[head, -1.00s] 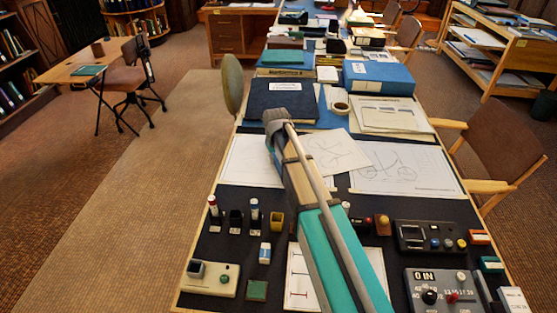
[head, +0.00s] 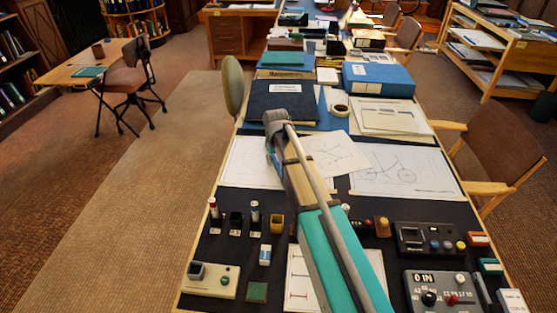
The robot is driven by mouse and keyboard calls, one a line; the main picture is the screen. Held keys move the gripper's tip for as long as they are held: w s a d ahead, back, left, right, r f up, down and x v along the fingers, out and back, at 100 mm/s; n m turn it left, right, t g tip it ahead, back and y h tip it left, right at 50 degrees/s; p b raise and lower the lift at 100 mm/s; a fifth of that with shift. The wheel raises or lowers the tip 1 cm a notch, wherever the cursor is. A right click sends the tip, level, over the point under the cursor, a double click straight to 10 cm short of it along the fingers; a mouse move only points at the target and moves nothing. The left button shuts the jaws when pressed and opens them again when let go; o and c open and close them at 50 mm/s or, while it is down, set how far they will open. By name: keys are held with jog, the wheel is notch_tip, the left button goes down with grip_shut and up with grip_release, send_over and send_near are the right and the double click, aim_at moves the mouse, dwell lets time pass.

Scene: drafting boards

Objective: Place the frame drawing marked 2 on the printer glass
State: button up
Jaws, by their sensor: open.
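Several drawing sheets lie on the long table. A tilted sheet with a line drawing (head: 338,153) lies in the middle. It overlaps a sheet with a bicycle drawing (head: 405,170) on its right and a mostly covered sheet (head: 243,165) on its left. I cannot read a number 2 on any of them. Another sheet with red marks (head: 300,285) lies at the front, partly behind my arm. My arm reaches up the table to the drawings, and my gripper's fingers are hidden behind it. I cannot make out which thing is the printer glass.
Small bottles and blocks stand front left, near a cream device (head: 211,281). A dark control box (head: 430,239) and a grey dial box (head: 440,291) stand front right. A dark blue folder (head: 283,105) and a blue binder (head: 379,80) lie beyond the drawings. A chair (head: 500,150) stands right.

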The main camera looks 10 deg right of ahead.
notch_tip(320, 180, up, 11)
jog(key=s+p, duration=0.1)
jog(key=p, duration=1)
jog(key=shift+s+r, duration=0.2)
jog(key=shift+s, duration=0.05)
dwell(0.3)
jog(key=s+d+m, duration=0.1)
jog(key=s+d, duration=0.3)
jog(key=s, duration=0.7)
jog(key=s+d+m+g, duration=0.1)
jog(key=s+d, duration=0.4)
jog(key=s, duration=0.7)
jog(key=shift+d, duration=0.3)
jog(key=shift+o, duration=0.5)
jog(key=shift+s+f, duration=0.1)
jog(key=shift+a, duration=0.1)
